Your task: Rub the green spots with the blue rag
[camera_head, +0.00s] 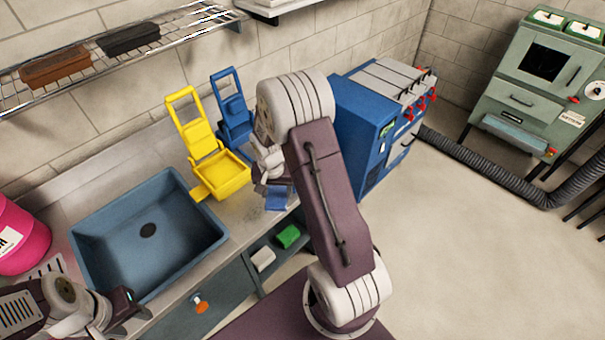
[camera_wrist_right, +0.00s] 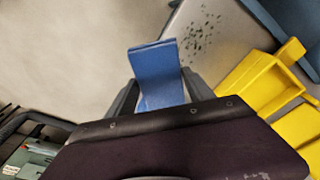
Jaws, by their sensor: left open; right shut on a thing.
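The blue rag (camera_head: 277,200) hangs from my right gripper (camera_head: 272,184) by the counter's front edge. In the right wrist view the rag (camera_wrist_right: 157,72) is between the two fingers of the right gripper (camera_wrist_right: 160,95), which are shut on it. The green spots (camera_wrist_right: 203,35) are a dark speckled patch on the grey counter, up and right of the rag and apart from it. In the head view I cannot make the spots out; my right arm covers part of the counter. My left gripper (camera_head: 134,306) is open and empty in front of the sink, at the lower left.
A blue sink (camera_head: 190,235) is set in the counter (camera_head: 236,222). A yellow dustpan-like holder (camera_head: 222,178) and a blue one (camera_head: 234,112) stand behind my right gripper. A blue machine (camera_head: 352,130) is right of it. A green block (camera_head: 288,236) lies on the shelf below.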

